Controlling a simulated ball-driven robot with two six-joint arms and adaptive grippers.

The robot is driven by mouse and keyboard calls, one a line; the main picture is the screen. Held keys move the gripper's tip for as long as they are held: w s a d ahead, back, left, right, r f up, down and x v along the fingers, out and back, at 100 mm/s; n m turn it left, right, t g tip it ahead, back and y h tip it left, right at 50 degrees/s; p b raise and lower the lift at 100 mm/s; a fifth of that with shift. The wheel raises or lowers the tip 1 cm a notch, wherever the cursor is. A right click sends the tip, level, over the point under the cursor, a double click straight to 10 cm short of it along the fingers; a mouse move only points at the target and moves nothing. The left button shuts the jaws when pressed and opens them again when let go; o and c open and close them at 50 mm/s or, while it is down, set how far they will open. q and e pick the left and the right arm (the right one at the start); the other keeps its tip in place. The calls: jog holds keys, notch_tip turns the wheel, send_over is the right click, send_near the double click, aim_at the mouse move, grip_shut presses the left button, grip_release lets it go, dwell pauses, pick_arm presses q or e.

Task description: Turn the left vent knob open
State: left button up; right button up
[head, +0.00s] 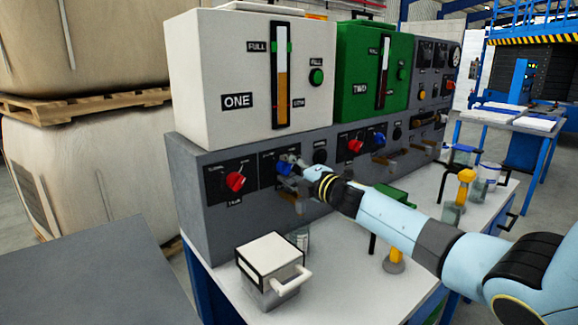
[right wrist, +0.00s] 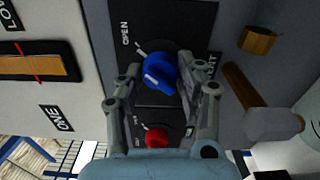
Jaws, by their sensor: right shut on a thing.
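The left vent knob is the blue knob (head: 283,169) on the dark panel under the white tank marked ONE. In the right wrist view the blue knob (right wrist: 160,72) sits between the fingers, with the word OPEN on the panel near it. My right gripper (head: 291,167) is shut on this knob, and it also shows from behind in the right wrist view (right wrist: 160,80). In the head view the gripper hides part of the knob. My left gripper is not in view.
A red knob (head: 235,181) is left of the blue one. A second red knob (head: 355,146) and blue knob (head: 379,138) are under the green tank (head: 372,75). A white-lidded box (head: 270,258) stands on the table below. A brown handle (right wrist: 243,84) projects beside the gripper.

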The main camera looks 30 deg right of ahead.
jog(key=shift+f+m, duration=0.1)
jog(key=shift+m, duration=0.5)
jog(key=o, duration=1.2)
jog(key=shift+c, duration=0.2)
jog(key=shift+s, duration=0.1)
jog(key=s+d, duration=0.1)
jog(key=s, duration=1)
jog(key=shift+s, duration=0.4)
